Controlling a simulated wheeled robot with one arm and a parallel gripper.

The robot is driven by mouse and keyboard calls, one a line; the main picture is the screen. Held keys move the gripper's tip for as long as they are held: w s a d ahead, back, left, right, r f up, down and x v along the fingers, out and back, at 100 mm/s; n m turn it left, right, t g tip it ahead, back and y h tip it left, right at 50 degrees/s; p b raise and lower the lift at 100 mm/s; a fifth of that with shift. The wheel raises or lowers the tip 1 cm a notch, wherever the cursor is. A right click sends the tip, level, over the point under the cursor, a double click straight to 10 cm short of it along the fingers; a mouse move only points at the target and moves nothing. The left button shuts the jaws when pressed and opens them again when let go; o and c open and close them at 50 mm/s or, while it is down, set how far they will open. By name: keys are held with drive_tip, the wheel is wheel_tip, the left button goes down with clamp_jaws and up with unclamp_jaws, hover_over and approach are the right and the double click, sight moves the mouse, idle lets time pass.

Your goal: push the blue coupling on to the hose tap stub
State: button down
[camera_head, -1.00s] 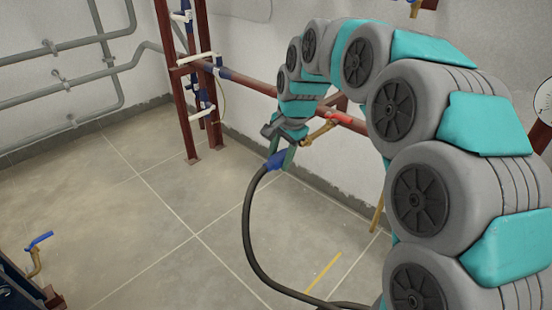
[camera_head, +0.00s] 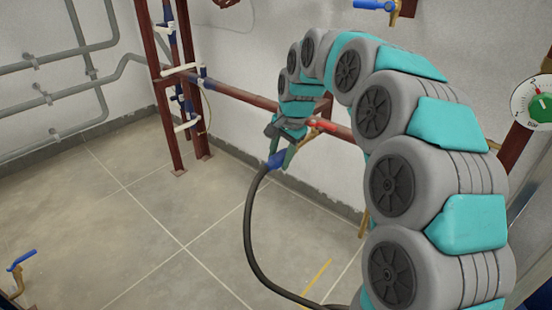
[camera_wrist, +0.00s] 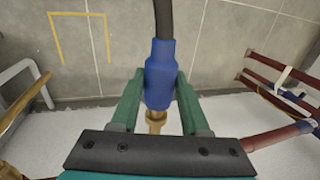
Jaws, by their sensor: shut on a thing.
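The blue coupling (camera_head: 277,160) sits on the end of a black hose (camera_head: 249,215). My gripper (camera_head: 284,147) is shut on it, with one green finger on each side in the wrist view (camera_wrist: 160,105). The coupling there (camera_wrist: 160,72) has its hose end away from the palm. A brass piece (camera_wrist: 155,118) shows at its palm-side end; I cannot tell whether it is the stub or part of the coupling. In the head view a brass tap (camera_head: 306,137) with a red handle (camera_head: 321,126) is close beside my gripper. Its stub is mostly hidden by the gripper.
A red-brown pipe (camera_head: 245,97) runs along the wall behind the gripper to a red-brown frame (camera_head: 170,90). A pressure gauge (camera_head: 538,102) is at the right. A blue-handled tap (camera_head: 20,260) stands at lower left.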

sight(286, 149)
drive_tip(key=shift+w+d, duration=0.35)
drive_tip(key=shift+w, duration=0.1)
drive_tip(key=shift+w+d+r+p, duration=0.1)
drive_tip(key=shift+w+d+p, duration=0.15)
drive_tip(key=shift+w+p, duration=0.1)
idle(0.5)
drive_tip(key=shift+w+d+r+p, duration=0.25)
drive_tip(key=shift+w+r+p, duration=0.05)
drive_tip(key=shift+w, duration=0.15)
idle(1.5)
drive_tip(key=c, duration=0.7)
unclamp_jaws()
drive_tip(key=shift+o, duration=1.4)
drive_tip(key=shift+w+d+f, duration=0.15)
drive_tip(key=shift+d+f, duration=0.05)
drive_tip(key=shift+o, duration=0.6)
drive_tip(key=shift+s+a+f, duration=0.15)
drive_tip(key=shift+s, duration=0.1)
